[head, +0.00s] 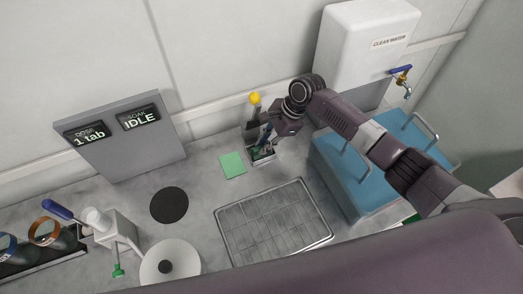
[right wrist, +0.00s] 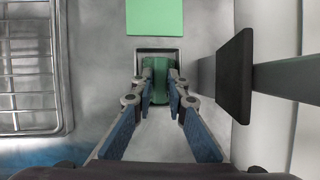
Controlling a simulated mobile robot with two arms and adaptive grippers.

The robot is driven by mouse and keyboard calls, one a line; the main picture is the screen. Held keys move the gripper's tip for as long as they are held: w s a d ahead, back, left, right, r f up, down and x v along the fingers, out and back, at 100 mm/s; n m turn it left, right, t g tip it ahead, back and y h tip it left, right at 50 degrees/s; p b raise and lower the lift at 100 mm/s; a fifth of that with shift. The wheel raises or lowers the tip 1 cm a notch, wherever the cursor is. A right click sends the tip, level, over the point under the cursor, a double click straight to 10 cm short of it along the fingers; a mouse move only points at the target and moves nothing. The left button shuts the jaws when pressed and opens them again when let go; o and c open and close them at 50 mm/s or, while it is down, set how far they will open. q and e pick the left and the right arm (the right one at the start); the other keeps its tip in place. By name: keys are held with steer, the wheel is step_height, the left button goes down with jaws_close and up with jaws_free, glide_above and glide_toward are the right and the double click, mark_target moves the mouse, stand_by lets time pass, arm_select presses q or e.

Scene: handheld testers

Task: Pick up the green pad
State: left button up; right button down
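A flat light green square (head: 232,165) lies on the counter; it also shows at the top of the right wrist view (right wrist: 154,17). A dark green piece (right wrist: 155,72) stands in a small grey holder (right wrist: 172,52) beside it. The holder also shows in the head view (head: 262,161), where its contents are small and partly hidden. My right gripper (right wrist: 160,92) reaches down over the holder, with its fingers apart on either side of the dark green piece. I cannot tell whether they press on it. The light green square lies apart from the fingers. My left gripper is not in view.
A dark plate on a post (right wrist: 235,75) stands close right of my fingers in the wrist view. A wire rack (head: 273,222), a black disc (head: 169,205) and a blue basin (head: 345,175) surround the area. A yellow knob (head: 255,98) rises behind the holder.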

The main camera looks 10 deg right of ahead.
steer(key=shift+r, duration=0.15)
stand_by(0.4)
steer(key=shift+s+r, duration=0.15)
step_height(320, 180, up, 7)
steer(key=shift+s+f+b, duration=0.1)
steer(key=shift+f+b, duration=0.1)
steer(key=shift+b, duration=0.45)
steer(key=s+d, duration=0.2)
steer(key=s, duration=0.7)
steer(key=s+d+b, duration=0.1)
steer(key=s, duration=0.9)
steer(key=shift+d+b, duration=0.3)
steer(key=shift+d, duration=0.1)
steer(key=shift+f, duration=0.1)
steer(key=c, duration=2.5)
jaws_free()
jaws_close()
steer(key=shift+f, duration=0.1)
